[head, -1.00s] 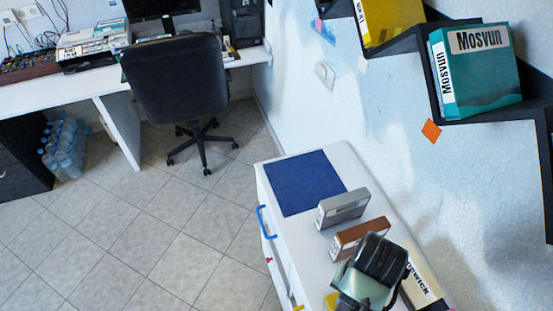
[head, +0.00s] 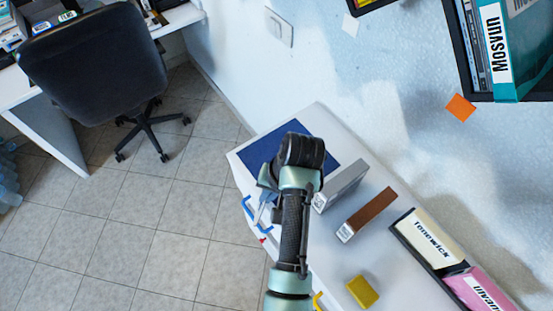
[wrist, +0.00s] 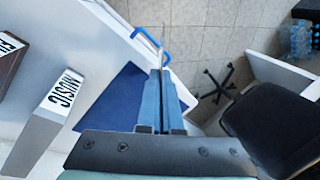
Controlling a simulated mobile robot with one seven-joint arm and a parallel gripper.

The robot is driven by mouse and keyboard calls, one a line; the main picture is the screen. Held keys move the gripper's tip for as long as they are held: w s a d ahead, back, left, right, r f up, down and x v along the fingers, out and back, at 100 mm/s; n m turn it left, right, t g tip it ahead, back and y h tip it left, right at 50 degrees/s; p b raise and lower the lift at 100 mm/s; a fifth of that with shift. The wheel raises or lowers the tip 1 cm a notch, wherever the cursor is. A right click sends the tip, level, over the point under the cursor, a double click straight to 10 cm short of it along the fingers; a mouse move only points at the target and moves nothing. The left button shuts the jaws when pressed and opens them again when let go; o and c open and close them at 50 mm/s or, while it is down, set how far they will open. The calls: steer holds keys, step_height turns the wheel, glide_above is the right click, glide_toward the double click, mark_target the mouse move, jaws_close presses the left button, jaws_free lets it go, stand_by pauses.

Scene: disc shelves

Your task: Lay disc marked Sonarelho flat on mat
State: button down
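The dark blue mat (head: 328,153) lies flat at the far end of the white cabinet top, partly hidden behind my arm. It also shows in the wrist view (wrist: 108,98), left of my fingers. My gripper (head: 264,196) is by the cabinet's left edge, beside the mat. In the wrist view my blue fingers (wrist: 161,98) are close together on a thin, pale thing seen edge-on, which looks like the disc (wrist: 149,38). Its marking is not readable, so I cannot confirm the name Sonarelho. No other loose disc shows.
A grey box (head: 343,184) marked MUSIC and a brown box (head: 366,214) stand near the mat. A yellow block (head: 362,291) and a black holder with cream (head: 432,238) and pink boxes are nearer. Wall shelves hang right; a chair (head: 92,70) stands left over open floor.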

steer(key=w+m+t+y, duration=0.1)
steer(key=w+m+t+y+b, duration=0.1)
steer(key=w+m+t, duration=0.1)
steer(key=w+m+t+y, duration=0.1)
steer(key=w+m, duration=0.1)
steer(key=shift+w+a+f, duration=0.1)
steer(key=shift+a+f, duration=0.3)
steer(key=w+d+r+m+t+h+b, duration=0.3)
steer(key=w+d+m+t, duration=0.2)
steer(key=m+t, duration=0.35)
steer(key=shift+n, duration=0.35)
step_height(320, 180, down, 10)
steer(key=b, duration=0.8)
steer(key=shift+w, duration=0.1)
steer(key=shift+f+t, duration=0.2)
steer(key=shift+t, duration=0.05)
steer(key=c, duration=1.5)
jaws_free()
steer(key=shift+c, duration=0.2)
steer(key=shift+o, duration=1.5)
